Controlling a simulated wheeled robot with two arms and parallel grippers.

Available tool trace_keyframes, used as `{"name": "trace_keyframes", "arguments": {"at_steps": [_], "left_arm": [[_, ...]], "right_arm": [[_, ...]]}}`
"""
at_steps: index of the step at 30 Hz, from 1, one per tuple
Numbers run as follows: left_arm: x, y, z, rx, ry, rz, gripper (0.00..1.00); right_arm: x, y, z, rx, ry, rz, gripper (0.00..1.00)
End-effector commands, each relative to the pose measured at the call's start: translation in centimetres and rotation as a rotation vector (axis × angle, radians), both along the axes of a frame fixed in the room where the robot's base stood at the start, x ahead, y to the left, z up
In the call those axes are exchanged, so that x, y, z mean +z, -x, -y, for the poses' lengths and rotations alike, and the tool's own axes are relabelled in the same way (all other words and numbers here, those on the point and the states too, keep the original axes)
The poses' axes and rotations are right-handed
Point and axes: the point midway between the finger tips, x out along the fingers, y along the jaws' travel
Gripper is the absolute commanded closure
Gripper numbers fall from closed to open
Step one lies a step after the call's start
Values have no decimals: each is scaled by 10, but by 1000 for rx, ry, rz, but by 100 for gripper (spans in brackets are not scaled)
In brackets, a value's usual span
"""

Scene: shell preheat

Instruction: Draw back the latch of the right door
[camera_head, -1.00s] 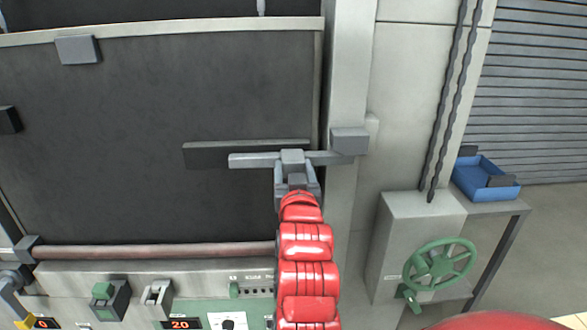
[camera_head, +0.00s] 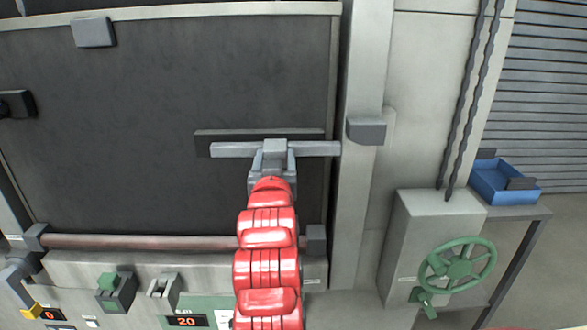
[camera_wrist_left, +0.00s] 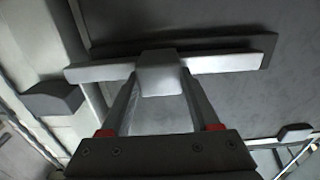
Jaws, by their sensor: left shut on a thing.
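The right door (camera_head: 180,80) is a large dark panel with a light frame. Its latch is a light grey bar (camera_head: 318,148) lying level across a dark backing strip (camera_head: 215,134). The bar's right end stands apart from the grey keeper block (camera_head: 366,131) on the post, with a small gap between. My left gripper (camera_head: 273,158) comes up from below and is shut on the bar's knob. In the left wrist view the fingers hold the knob (camera_wrist_left: 160,73), and the keeper (camera_wrist_left: 52,98) sits apart at the left. My right gripper is not in view.
A pipe-like rail (camera_head: 140,241) runs below the door, above a control panel with a display (camera_head: 187,321). At the right are a green handwheel (camera_head: 457,264) on a grey box, a blue bin (camera_head: 503,180) on a stand, and hanging chains (camera_head: 470,95).

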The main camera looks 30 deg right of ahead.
Motion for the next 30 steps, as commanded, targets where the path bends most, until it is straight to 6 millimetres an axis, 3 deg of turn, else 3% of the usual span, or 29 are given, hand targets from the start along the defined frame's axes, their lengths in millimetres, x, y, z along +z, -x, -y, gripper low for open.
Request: {"name": "trace_keyframes", "arguments": {"at_steps": [8,9,13,23,30], "left_arm": [[-1,-4,-4,10,-7,-3,100],[-1,-4,-4,10,-7,-3,31],[-1,-3,-4,9,-5,-3,7],[-1,-1,-3,6,-3,-2,7],[-3,22,-16,4,3,1,7]], "right_arm": [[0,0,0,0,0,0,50],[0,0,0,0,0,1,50],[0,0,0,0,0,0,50],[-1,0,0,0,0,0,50],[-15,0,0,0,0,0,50]]}}
